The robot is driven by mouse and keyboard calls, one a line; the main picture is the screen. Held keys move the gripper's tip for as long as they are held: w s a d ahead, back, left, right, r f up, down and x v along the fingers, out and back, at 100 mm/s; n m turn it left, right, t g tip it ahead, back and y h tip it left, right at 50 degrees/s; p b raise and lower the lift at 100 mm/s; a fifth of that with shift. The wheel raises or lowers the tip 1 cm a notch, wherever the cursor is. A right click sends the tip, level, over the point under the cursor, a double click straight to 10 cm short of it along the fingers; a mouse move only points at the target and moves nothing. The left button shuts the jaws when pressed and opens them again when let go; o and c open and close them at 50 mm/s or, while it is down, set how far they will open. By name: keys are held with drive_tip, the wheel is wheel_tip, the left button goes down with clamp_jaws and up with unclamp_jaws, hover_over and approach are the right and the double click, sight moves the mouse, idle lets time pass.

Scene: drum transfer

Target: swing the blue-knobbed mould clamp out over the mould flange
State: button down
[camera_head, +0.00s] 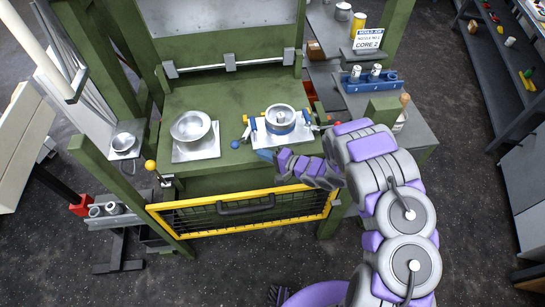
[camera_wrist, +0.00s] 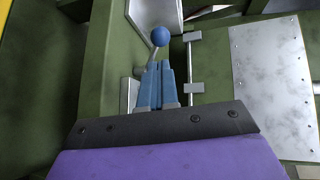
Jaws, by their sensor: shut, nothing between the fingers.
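The blue knob (camera_head: 235,144) sits at the end of a short rod, just left of the square plate (camera_head: 262,140) that carries a round metal part with a blue band (camera_head: 280,118). In the wrist view the blue knob (camera_wrist: 160,37) stands on its rod just beyond my fingertips. My gripper (camera_head: 262,155) is at the front edge of that plate, right of the knob and apart from it. In the wrist view my gripper (camera_wrist: 158,65) has its blue fingers together and empty, with part of the rod hidden behind them. I cannot tell which surface is the flange.
A metal bowl (camera_head: 190,125) on its own plate stands to the left on the green press bed. A yellow-framed mesh guard (camera_head: 245,210) runs along the front. A yellow-knobbed lever (camera_head: 151,165) is at the left. A blue rack (camera_head: 367,80) stands at the right.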

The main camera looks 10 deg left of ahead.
sight(235, 146)
drive_tip(key=x, duration=0.5)
drive_tip(key=b+x, duration=0.1)
drive_tip(key=x, duration=0.2)
drive_tip(key=shift+s+a+f, duration=0.1)
drive_tip(key=shift+s+a, duration=0.15)
drive_tip(key=shift+a, duration=0.15)
drive_tip(key=shift+d, duration=0.55)
drive_tip(key=shift+s+a+p, duration=0.1)
drive_tip(key=shift+a+p, duration=0.55)
drive_tip(key=shift+a, duration=0.2)
drive_tip(key=m+t+p, duration=0.1)
drive_tip(key=p, duration=0.2)
drive_tip(key=shift+s+r+h+p, duration=0.1)
drive_tip(key=shift+r+h+p, duration=0.2)
drive_tip(key=shift+r, duration=0.1)
drive_tip(key=p, duration=0.1)
drive_tip(key=m+t+p, duration=0.1)
drive_tip(key=shift+s+a+h+p, duration=0.1)
drive_tip(key=shift+a+h+p, duration=0.2)
drive_tip(key=shift+p, duration=0.05)
drive_tip(key=shift+a+f+m+t+p, duration=0.15)
drive_tip(key=shift+a+m+t+p, duration=0.4)
drive_tip(key=shift+p, duration=0.4)
drive_tip(key=shift+a+f+n+p, duration=0.1)
drive_tip(key=shift+a+n+p, duration=0.15)
drive_tip(key=shift+a+p, duration=1.1)
drive_tip(key=shift+p, duration=0.2)
